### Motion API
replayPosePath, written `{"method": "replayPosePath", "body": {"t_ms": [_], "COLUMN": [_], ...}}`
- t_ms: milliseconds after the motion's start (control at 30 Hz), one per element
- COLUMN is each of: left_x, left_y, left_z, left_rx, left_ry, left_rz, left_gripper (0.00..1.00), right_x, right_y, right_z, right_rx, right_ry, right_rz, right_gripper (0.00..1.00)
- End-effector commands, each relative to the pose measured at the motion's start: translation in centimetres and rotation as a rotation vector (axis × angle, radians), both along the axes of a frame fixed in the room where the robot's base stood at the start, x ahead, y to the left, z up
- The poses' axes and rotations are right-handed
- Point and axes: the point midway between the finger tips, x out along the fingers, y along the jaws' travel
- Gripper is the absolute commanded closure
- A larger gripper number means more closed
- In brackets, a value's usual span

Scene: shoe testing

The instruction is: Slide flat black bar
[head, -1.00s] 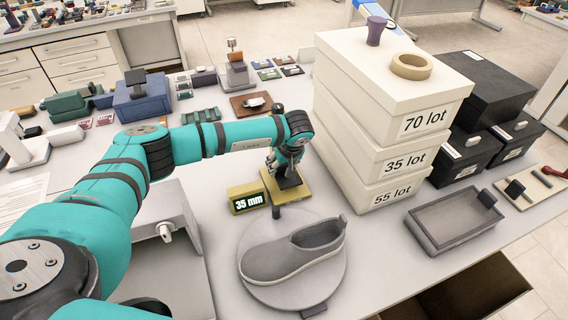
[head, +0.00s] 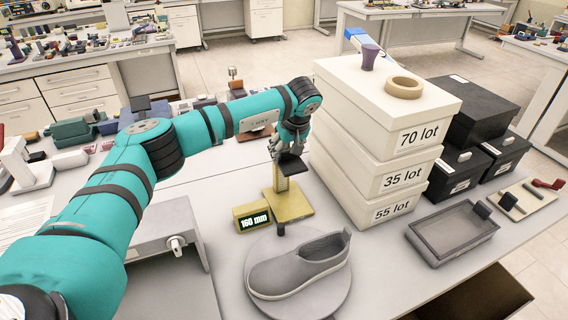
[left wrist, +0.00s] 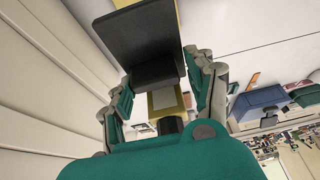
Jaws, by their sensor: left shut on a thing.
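The flat black bar (head: 294,167) sits high on the upright of a small yellow stand (head: 292,208). My left gripper (head: 280,147) is shut on the bar, which sticks out to the right below it. In the left wrist view the bar shows as a dark plate (left wrist: 140,38) with a block at its near end, between the fingers of my left gripper (left wrist: 160,90). A yellow display box (head: 252,217) left of the stand reads "160 mm". My right gripper is not in view.
A grey shoe (head: 300,265) lies on a round grey plate (head: 262,308) in front of the stand. A stack of white lot boxes (head: 390,140) stands close to the right of my gripper. A grey tray (head: 440,255) lies further right.

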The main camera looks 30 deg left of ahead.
Motion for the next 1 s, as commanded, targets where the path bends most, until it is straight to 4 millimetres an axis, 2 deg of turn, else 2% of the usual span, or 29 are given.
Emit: {"method": "replayPosePath", "body": {"t_ms": [33, 133, 267, 400, 433, 533, 700, 833, 1000], "left_x": [0.4, 0.4, 0.5, 0.5, 0.5, 0.4, 0.3, 0.2, -0.2], "left_y": [-0.4, -0.4, -0.4, -0.4, -0.4, -0.3, -0.2, -0.1, -0.7], "left_z": [1.2, 1.7, 1.7, 1.8, 1.8, 1.7, 1.4, 1.5, 3.3], "left_rx": [-0.008, -0.008, -0.008, -0.008, -0.008, -0.006, -0.003, -0.002, -0.002], "left_ry": [-0.021, -0.021, -0.022, -0.024, -0.024, -0.02, -0.014, -0.012, -0.014], "left_rz": [-0.005, -0.005, -0.005, -0.004, -0.004, -0.003, -0.002, -0.001, -0.005], "left_gripper": [1.0, 1.0, 1.0, 1.0, 0.41, 0.29, 0.29, 0.29, 0.29], "right_x": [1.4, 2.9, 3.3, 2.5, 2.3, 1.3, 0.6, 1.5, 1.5], "right_y": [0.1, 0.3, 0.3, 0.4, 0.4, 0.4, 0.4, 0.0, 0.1], "right_z": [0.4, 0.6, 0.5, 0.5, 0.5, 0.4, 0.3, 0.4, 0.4], "right_rx": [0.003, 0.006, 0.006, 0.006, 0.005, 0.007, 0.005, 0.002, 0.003], "right_ry": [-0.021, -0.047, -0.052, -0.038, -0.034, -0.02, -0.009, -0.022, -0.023], "right_rz": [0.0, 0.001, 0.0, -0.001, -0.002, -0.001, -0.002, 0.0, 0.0], "right_gripper": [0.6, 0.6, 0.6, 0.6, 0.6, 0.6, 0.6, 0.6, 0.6]}}
